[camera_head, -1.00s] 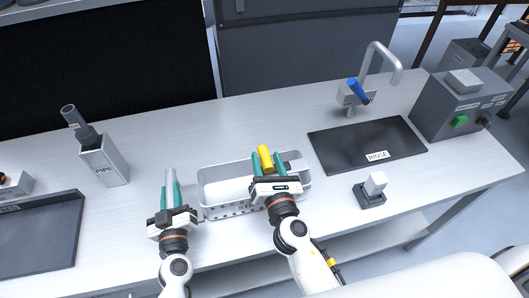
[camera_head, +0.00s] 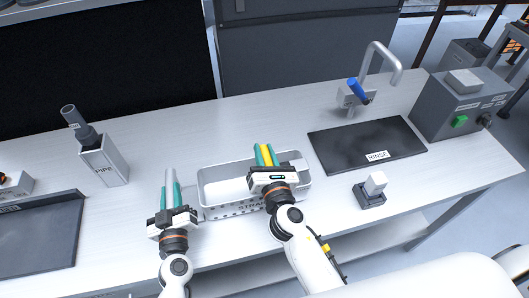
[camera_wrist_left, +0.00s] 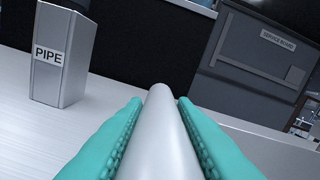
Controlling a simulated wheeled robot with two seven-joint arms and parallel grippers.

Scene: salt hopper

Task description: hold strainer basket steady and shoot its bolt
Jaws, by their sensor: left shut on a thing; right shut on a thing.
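The strainer basket (camera_head: 222,211) is a pale grey perforated tray with a label on its front wall. It sits on the worktop at the middle. My left gripper (camera_head: 169,190) is shut on an upright grey handle (camera_head: 170,176) beside the basket's left end. The handle also shows between the teal fingers in the left wrist view (camera_wrist_left: 160,125). My right gripper (camera_head: 264,155) is over the basket's right part, shut on the yellow bolt knob (camera_head: 265,152). The knob's lower part and the bolt beneath it are hidden by the gripper.
A grey PIPE holder (camera_head: 104,162) stands at the left, with a dark tray (camera_head: 40,235) in front of it. A black RINSE mat (camera_head: 350,148), a tap (camera_head: 385,65) and a small block on a dark base (camera_head: 371,196) are at the right. The worktop behind the basket is clear.

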